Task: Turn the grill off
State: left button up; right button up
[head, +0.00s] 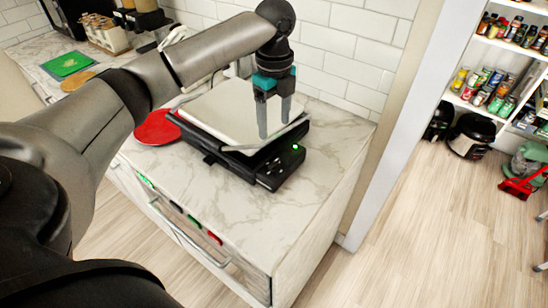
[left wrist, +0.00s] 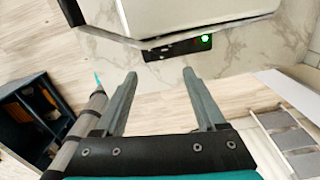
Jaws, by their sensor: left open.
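The grill (head: 225,125) is a black appliance with a pale flat lid, standing on the marble counter. A green light (head: 295,147) glows on its black front control panel (head: 280,168). My left gripper (head: 274,129) points down over the lid's right part, fingers apart and empty. In the left wrist view the open fingers (left wrist: 159,73) point toward the grill's front edge. The black panel (left wrist: 172,50) and the lit green light (left wrist: 205,39) show just beyond the fingertips. I cannot tell whether a finger touches the lid. My right gripper is not in view.
A red round board (head: 157,128) lies left of the grill. The marble counter (head: 330,140) is clear right of the grill. Drawers with a long handle (head: 190,235) are below. Shelves with jars (head: 490,85) stand at the right, past open floor.

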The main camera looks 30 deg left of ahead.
aim_at(274, 162)
pick_arm(q)
notch_tip(274, 162, down, 12)
jog(key=shift+r+b, duration=0.1)
jog(key=shift+b, duration=0.35)
jog(key=shift+c, duration=0.2)
grip_shut()
